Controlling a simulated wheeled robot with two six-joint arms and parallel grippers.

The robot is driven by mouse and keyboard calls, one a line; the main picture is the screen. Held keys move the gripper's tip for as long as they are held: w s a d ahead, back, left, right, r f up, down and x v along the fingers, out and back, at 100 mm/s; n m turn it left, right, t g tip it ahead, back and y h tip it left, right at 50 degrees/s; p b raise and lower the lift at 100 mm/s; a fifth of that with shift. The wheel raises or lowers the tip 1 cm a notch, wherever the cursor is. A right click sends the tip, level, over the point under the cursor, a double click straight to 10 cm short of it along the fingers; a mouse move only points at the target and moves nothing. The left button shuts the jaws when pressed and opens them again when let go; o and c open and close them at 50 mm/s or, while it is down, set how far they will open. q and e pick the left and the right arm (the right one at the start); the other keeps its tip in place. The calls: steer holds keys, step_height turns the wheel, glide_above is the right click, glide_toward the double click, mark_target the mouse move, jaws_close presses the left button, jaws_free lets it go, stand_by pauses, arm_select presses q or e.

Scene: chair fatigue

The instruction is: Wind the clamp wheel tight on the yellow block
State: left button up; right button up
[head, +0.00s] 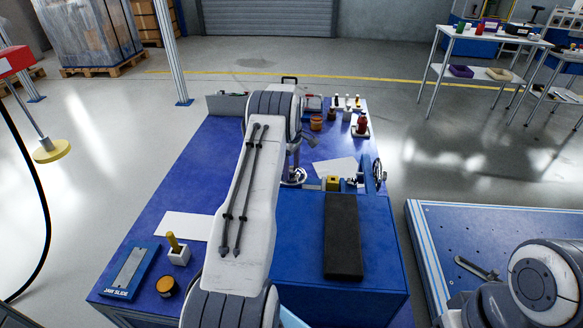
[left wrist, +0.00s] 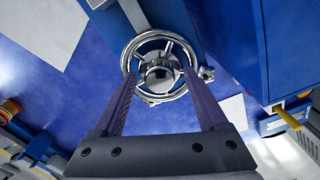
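A chrome handwheel (head: 293,178) with spokes and a round hub is at the side of the blue bench unit, partly hidden by my left arm in the head view. It fills the upper middle of the left wrist view (left wrist: 160,70). My left gripper (left wrist: 159,78) is open, its two fingers reaching to the wheel on either side of the hub. I cannot tell whether they touch it. The yellow block (head: 333,183) sits among metal clamp parts to the right of this wheel. A second, darker handwheel (head: 379,173) stands at the unit's right side. My right gripper is out of view.
A black pad (head: 343,236) lies on the blue unit. A jaw slide board (head: 130,270) and a white holder (head: 179,255) are at front left. Another blue table (head: 500,235) is at right.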

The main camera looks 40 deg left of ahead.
arm_select(q)
jaws_close()
steer(key=shift+m, duration=0.4)
